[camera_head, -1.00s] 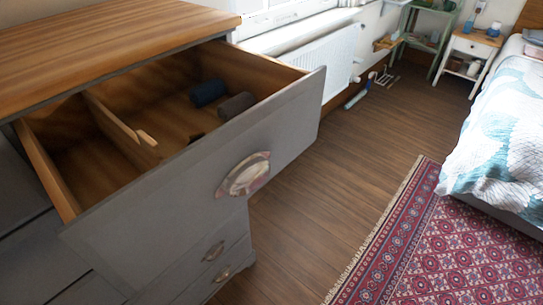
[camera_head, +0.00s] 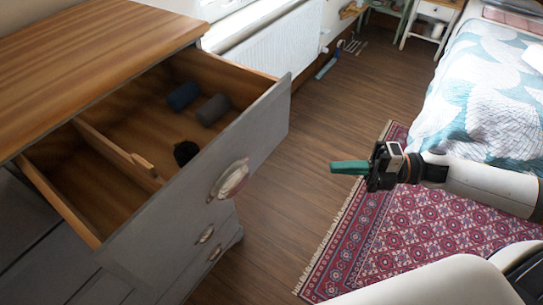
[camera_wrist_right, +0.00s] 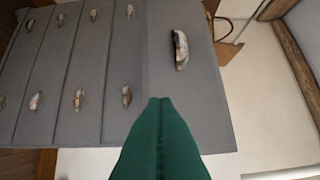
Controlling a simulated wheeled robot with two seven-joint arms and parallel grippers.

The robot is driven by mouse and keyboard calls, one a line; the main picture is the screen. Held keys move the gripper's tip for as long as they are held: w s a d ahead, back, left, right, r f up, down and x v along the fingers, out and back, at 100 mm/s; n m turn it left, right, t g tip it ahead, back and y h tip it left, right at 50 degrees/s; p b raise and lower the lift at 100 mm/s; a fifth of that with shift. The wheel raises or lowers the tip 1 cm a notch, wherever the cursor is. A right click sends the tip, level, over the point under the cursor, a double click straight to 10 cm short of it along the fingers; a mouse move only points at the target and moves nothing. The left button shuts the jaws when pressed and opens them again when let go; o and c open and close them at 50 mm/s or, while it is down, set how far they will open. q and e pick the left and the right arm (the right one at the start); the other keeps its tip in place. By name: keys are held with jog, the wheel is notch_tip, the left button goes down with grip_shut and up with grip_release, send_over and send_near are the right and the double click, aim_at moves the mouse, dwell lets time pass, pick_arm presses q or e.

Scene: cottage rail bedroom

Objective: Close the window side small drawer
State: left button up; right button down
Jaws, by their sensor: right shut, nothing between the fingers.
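The open small drawer (camera_head: 196,190) is pulled well out of the top of the grey dresser, at the end by the radiator. Its grey front carries one oval metal handle (camera_head: 230,179). In the right wrist view the drawer front (camera_wrist_right: 187,95) and its handle (camera_wrist_right: 181,50) show beyond my fingers. My right gripper (camera_head: 334,167), with green fingers, is shut and empty. It is in the air to the right of the drawer front, apart from it. The same fingers show in the right wrist view (camera_wrist_right: 160,102). My left gripper is not in view.
The drawer holds a blue roll (camera_head: 183,95), a grey roll (camera_head: 213,110) and a dark item (camera_head: 186,152). A white radiator (camera_head: 275,50) stands behind. A bed (camera_head: 490,95) and a red rug (camera_head: 420,235) are at the right. Bare wood floor (camera_head: 290,190) lies between.

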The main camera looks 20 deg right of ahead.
jog(key=s+a+r+n+g+y, duration=0.1)
jog(key=s+a+r+n+g, duration=0.2)
jog(key=s+r, duration=0.1)
jog(key=p, duration=0.2)
send_near(249, 178)
jog(key=s+a, duration=0.2)
jog(key=a, duration=0.1)
jog(key=shift+w+a+r+g+p, duration=0.2)
jog(key=shift+w+a+p, duration=0.2)
jog(key=shift+w+a, duration=0.15)
jog(key=shift+w+a+r+g+p, duration=0.1)
jog(key=shift+w+a+g+p, duration=0.1)
jog(key=shift+w+a+p, duration=0.3)
jog(key=shift+w+a+f, duration=0.2)
jog(key=shift+w+a, duration=0.2)
jog(key=shift+w, duration=0.1)
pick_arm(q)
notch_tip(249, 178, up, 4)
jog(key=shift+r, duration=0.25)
